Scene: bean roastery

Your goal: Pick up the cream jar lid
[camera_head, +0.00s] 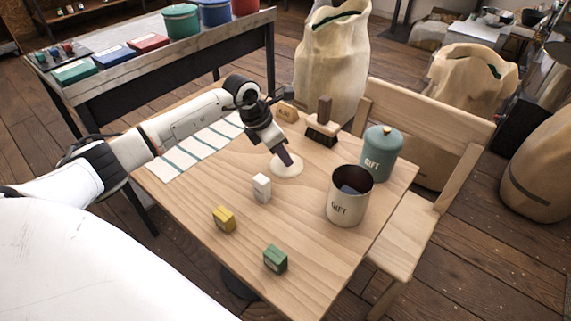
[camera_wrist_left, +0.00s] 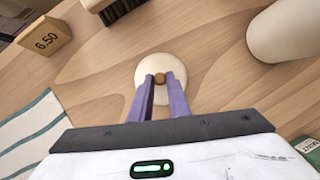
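The cream jar lid (camera_head: 290,170) is a pale round disc lying flat on the wooden table, or very close to it. In the left wrist view the lid (camera_wrist_left: 145,66) has a small brown knob (camera_wrist_left: 160,78) at its middle. My left gripper (camera_head: 287,162) points down over the lid. Its purple fingers (camera_wrist_left: 160,80) stand one on each side of the knob, with no clear gap, and appear shut on it. The open cream jar (camera_head: 344,208), lettered GIFT, stands to the right with something dark inside. My right gripper is in neither view.
A lidded teal jar (camera_head: 382,155), a brush (camera_head: 322,128) and a price block (camera_head: 287,112) stand towards the back. White (camera_head: 262,187), yellow (camera_head: 224,219) and green (camera_head: 275,258) blocks stand nearer the front. A striped cloth (camera_head: 200,150) lies left. A wooden chair (camera_head: 410,232) adjoins the table's right side.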

